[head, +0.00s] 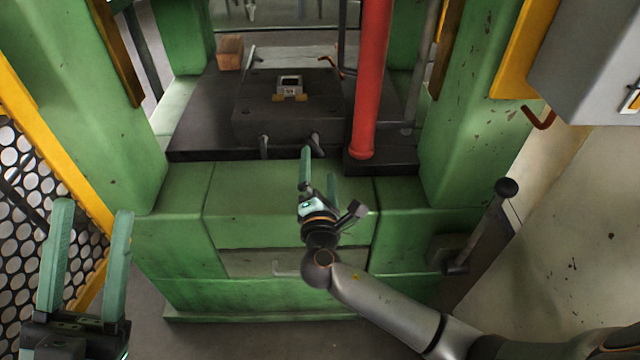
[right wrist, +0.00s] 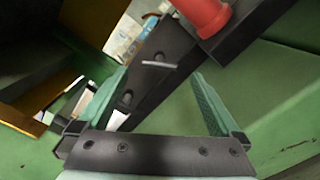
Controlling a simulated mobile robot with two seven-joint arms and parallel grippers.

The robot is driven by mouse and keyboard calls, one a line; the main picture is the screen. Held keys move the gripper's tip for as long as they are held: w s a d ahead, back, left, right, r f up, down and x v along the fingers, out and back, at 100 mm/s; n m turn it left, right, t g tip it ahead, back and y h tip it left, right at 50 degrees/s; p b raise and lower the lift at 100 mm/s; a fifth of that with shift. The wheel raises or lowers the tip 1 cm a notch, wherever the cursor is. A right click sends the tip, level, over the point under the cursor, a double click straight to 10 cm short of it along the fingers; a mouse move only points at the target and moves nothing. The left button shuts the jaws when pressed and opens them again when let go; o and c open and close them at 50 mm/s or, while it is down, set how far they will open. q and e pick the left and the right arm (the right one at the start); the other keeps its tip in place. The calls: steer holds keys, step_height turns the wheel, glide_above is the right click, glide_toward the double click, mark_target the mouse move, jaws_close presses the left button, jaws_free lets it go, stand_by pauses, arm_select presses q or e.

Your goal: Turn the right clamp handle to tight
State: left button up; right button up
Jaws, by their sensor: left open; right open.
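The right clamp handle (head: 316,142) is a short grey bar on the front face of a dark block (head: 285,122), left of the red column. A similar left clamp handle (head: 264,146) is on the same face. My right gripper (head: 319,166) is open and empty, just in front of and below the right handle. In the right wrist view a pale grey bar (right wrist: 158,64), apparently the right handle, appears between the open fingertips (right wrist: 160,76); contact cannot be told. My left gripper (head: 92,212) is open and empty, low at the left, far from the block.
A red column (head: 370,85) stands close right of the block. Green press frame posts (head: 95,100) flank the dark bed. A small metal piece (head: 290,85) sits on the block, and a brown block (head: 230,52) lies behind. A black-knobbed lever (head: 485,220) stands at right.

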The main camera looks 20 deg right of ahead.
arm_select(q)
steer(key=shift+r+p, duration=0.5)
steer(key=shift+r, duration=0.1)
arm_select(e)
steer(key=shift+v, duration=2.2)
arm_select(q)
steer(key=shift+r, duration=0.1)
steer(key=shift+a, duration=0.1)
